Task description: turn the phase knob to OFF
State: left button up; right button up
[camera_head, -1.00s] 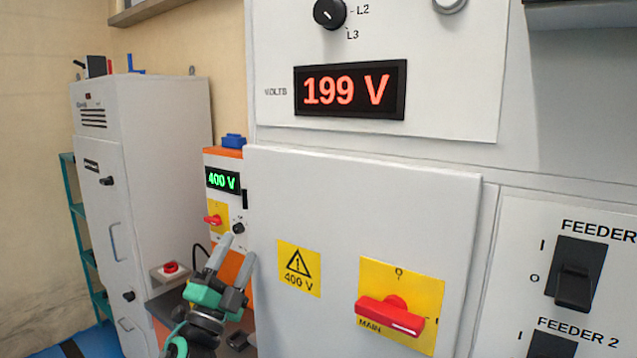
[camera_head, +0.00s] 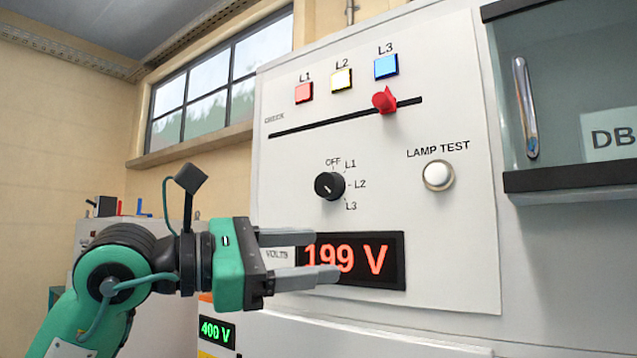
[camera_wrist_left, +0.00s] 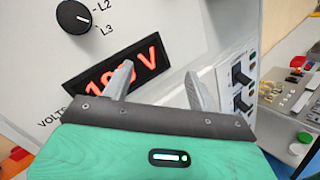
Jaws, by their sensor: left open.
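The phase knob (camera_head: 329,186) is a round black knob on the upper white panel, with OFF, L1, L2 and L3 marked around it. Its small white mark seems to point down toward the L3 side. The knob also shows at the top left of the left wrist view (camera_wrist_left: 75,17), beside the L2 and L3 labels. My left gripper (camera_head: 326,255) is open and empty. Its two fingers point right, below the knob and in front of the voltage display (camera_head: 352,262), apart from the knob. The display reads 199 V and is partly hidden by the fingers.
Above the knob are a red slider (camera_head: 384,101) in a slot and L1, L2 and L3 lamps. A white lamp-test button (camera_head: 438,175) is to its right. A glass-fronted DB box (camera_head: 575,90) juts out at the right.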

pick_arm(q)
jog(key=s+a+r+n+t+y, duration=0.1)
jog(key=s+a+r+t+y, duration=0.2)
jog(key=a+r+t+y, duration=0.55)
jog(key=h+p, duration=0.2)
jog(key=p, duration=0.4)
send_near(325, 184)
jog(key=shift+g, duration=0.45)
jog(key=x, duration=0.4)
jog(key=r+x, duration=0.1)
jog(key=x, duration=0.1)
jog(key=shift+w+d, duration=0.1)
jog(key=shift+w, duration=0.3)
jog(key=shift+p+x, duration=0.4)
jog(key=shift+x, duration=0.4)
jog(key=shift+f, duration=0.1)
jog(key=c, duration=1)
